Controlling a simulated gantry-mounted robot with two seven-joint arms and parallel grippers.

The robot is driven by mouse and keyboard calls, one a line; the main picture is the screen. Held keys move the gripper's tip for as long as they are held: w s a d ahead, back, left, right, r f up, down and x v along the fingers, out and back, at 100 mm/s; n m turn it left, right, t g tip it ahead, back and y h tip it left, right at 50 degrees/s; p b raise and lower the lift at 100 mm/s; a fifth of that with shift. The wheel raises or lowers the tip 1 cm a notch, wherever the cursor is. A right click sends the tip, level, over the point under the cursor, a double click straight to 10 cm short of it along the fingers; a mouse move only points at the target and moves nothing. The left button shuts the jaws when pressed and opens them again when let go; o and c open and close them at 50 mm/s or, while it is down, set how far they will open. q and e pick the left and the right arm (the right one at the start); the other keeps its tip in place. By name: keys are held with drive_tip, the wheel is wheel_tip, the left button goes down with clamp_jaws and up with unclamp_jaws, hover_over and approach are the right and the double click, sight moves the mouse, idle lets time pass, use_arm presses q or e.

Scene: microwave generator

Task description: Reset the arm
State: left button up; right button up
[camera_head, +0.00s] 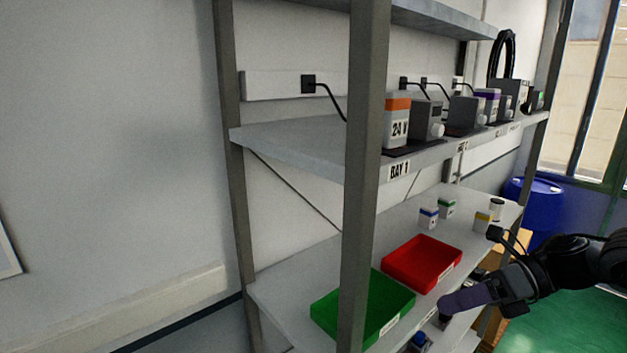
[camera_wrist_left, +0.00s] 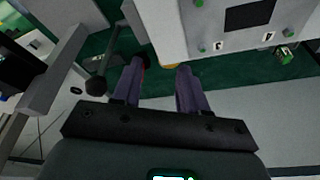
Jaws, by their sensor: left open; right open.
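My right arm comes in from the right in the head view, and its gripper (camera_head: 446,304) hangs in front of the shelf rack's lower part, at the red tray's near right side. Its purple fingers overlap in this view, so the gap between them hardly shows; nothing is seen held. My left gripper (camera_wrist_left: 160,82) shows in the left wrist view with its two purple fingers apart and nothing between them. It points towards a pale panel (camera_wrist_left: 232,35) with a dark screen and green knobs. My left arm does not show in the head view.
The lower shelf holds a green tray (camera_head: 326,308), a red tray (camera_head: 423,264) and small labelled boxes. The upper shelf (camera_head: 285,143) holds an orange-topped 24 V pack (camera_head: 397,120) and chargers. A rack post (camera_head: 361,190) stands in front. A blue barrel (camera_head: 540,205) stands behind right.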

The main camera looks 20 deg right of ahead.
drive_tip(key=s+a+f+m+t+h+p, duration=0.1)
drive_tip(key=s+a+f+m+t+p, duration=0.15)
drive_tip(key=a+f+m, duration=0.8)
drive_tip(key=s+a+f+m+t+h+p, duration=0.1)
drive_tip(key=s+a+f+m+t, duration=0.25)
drive_tip(key=a+f+m, duration=0.7)
drive_tip(key=s+d+f+m+g+h+p, duration=0.1)
drive_tip(key=s+d+f+m+g+h, duration=0.4)
drive_tip(key=s+f+m, duration=0.7)
drive_tip(key=m+g+h, duration=0.2)
drive_tip(key=m+h, duration=0.2)
drive_tip(key=shift+s+f+g+h, duration=0.2)
drive_tip(key=shift+s+g+h, duration=0.1)
drive_tip(key=shift+s+g, duration=0.1)
